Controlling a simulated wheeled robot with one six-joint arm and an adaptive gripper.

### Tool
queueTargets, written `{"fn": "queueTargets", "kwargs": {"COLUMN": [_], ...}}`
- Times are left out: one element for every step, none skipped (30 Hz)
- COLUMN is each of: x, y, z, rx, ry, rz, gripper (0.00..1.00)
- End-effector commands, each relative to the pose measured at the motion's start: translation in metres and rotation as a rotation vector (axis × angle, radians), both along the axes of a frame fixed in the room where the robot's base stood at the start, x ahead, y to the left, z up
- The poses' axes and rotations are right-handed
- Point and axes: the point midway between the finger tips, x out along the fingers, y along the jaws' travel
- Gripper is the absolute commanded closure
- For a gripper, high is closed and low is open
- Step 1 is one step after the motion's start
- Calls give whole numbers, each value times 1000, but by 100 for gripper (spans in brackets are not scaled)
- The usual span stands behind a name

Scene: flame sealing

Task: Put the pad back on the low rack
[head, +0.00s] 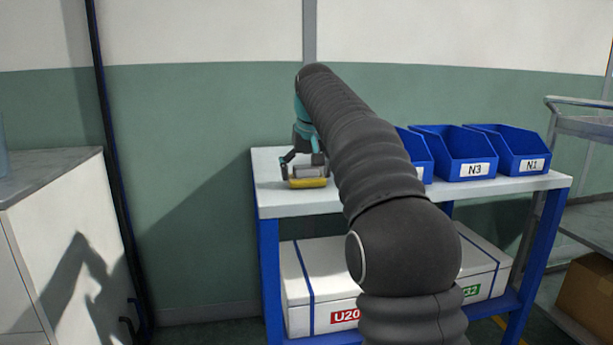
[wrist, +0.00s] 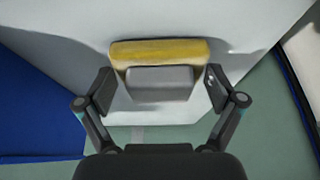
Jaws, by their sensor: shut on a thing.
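The pad has a yellow base (head: 308,183) and a grey block on top. In the head view it is at the left end of the rack's pale top (head: 275,199), resting on it or just above it; I cannot tell which. My gripper (head: 304,167) is over the pad, pointing down, shut on its grey block. In the wrist view the yellow base (wrist: 160,50) lies beyond the grey block (wrist: 160,84). My gripper's fingers (wrist: 160,88) stand on either side of the block. My arm hides part of the rack top.
Blue bins stand on the right of the rack top, including N3 (head: 457,153) and N1 (head: 512,149). White boxes, one marked U20 (head: 320,283), are on the lower shelf. A white cabinet (head: 70,240) is at left. A metal cart (head: 585,128) is at right.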

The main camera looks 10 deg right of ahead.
Motion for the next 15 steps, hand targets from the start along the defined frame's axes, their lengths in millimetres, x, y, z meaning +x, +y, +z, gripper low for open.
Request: {"fn": "queueTargets", "kwargs": {"x": [0, 0, 0, 0, 0, 0, 0, 0, 0, 0, 0, 0, 0, 0, 0], "y": [0, 0, 0, 0, 0, 1, 1, 1, 1, 1, 1, 1, 1, 1, 1], "z": [1, 1, 1, 1, 0, -1, -2, -3, -2, -2, -2, -2, -2, -2, -2], "rx": [0, 0, 0, 0, 0, 0, 0, 0, 0, 0, 0, 0, 0, 0, 0], "ry": [-1, -1, -1, 0, 0, 0, 0, 1, 0, 0, 0, 0, 0, 0, 0], "rz": [0, 0, 0, 1, 1, 1, 1, 1, 1, 1, 1, 1, 1, 1, 1], "gripper": [40, 40, 40, 40, 40, 40, 40, 5, 0, 0, 0, 0, 0, 0, 0]}}
